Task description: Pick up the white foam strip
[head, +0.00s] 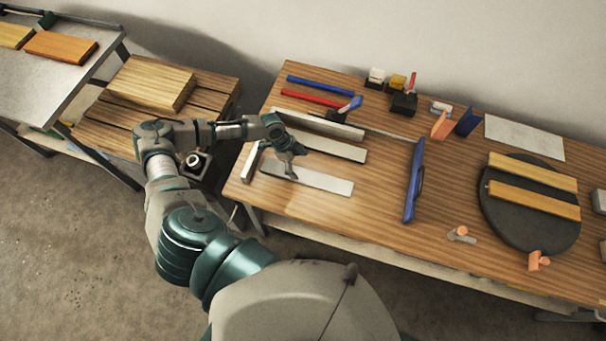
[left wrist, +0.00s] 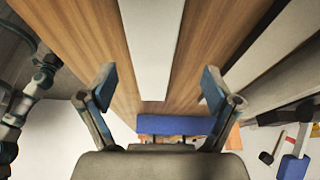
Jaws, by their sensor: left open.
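A flat white strip (head: 320,181), likely the foam strip, lies near the front left edge of the wooden table. It also shows in the left wrist view (left wrist: 152,45), running away between my fingers. My left gripper (head: 291,173) is over the left part of this strip, open and empty. In the left wrist view the two fingers of this gripper (left wrist: 158,87) stand wide on either side of the strip; I cannot tell the exact height. A second pale strip (head: 338,149) lies behind it, also at the right in the left wrist view (left wrist: 265,50). My right gripper is not seen.
A thicker pale bar (head: 330,127) lies further back. A long blue tool (head: 414,180) lies across the table to the right, past the strip's end. A dark round plate (head: 500,225) with wooden slats is further right. Bare tabletop (head: 375,195) lies between strip and blue tool.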

